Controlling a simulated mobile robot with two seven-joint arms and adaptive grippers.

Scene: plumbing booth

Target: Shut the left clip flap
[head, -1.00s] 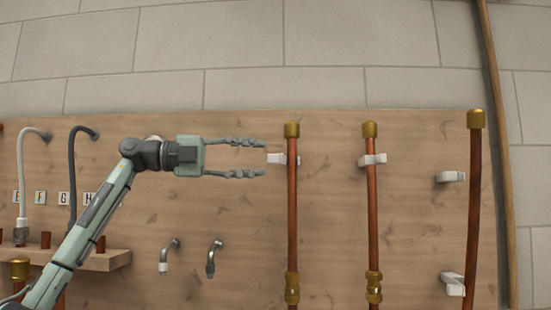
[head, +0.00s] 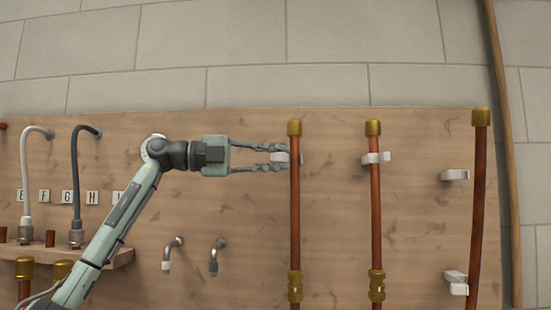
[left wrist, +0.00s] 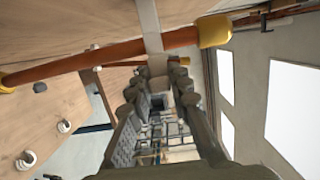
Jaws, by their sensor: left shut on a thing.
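The left clip (head: 281,157) is a small white clip on the wooden panel, at the upper part of the left copper pipe (head: 295,215). My left gripper (head: 284,158) reaches in from the left at the clip's height. Its two fingers lie above and below the clip and are shut on it. In the left wrist view, the pale clip (left wrist: 157,66) shows between the fingertips, beside the copper pipe (left wrist: 100,58). The fingers hide part of the clip, and I cannot tell how its flap sits. My right gripper is not in view.
A second copper pipe with a white clip (head: 376,158) stands to the right. Farther right, a copper pipe (head: 477,200) stands beside two white clips (head: 455,175). Two small metal spouts (head: 215,257) stick out below my left arm. A wooden shelf (head: 115,260) is at the left.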

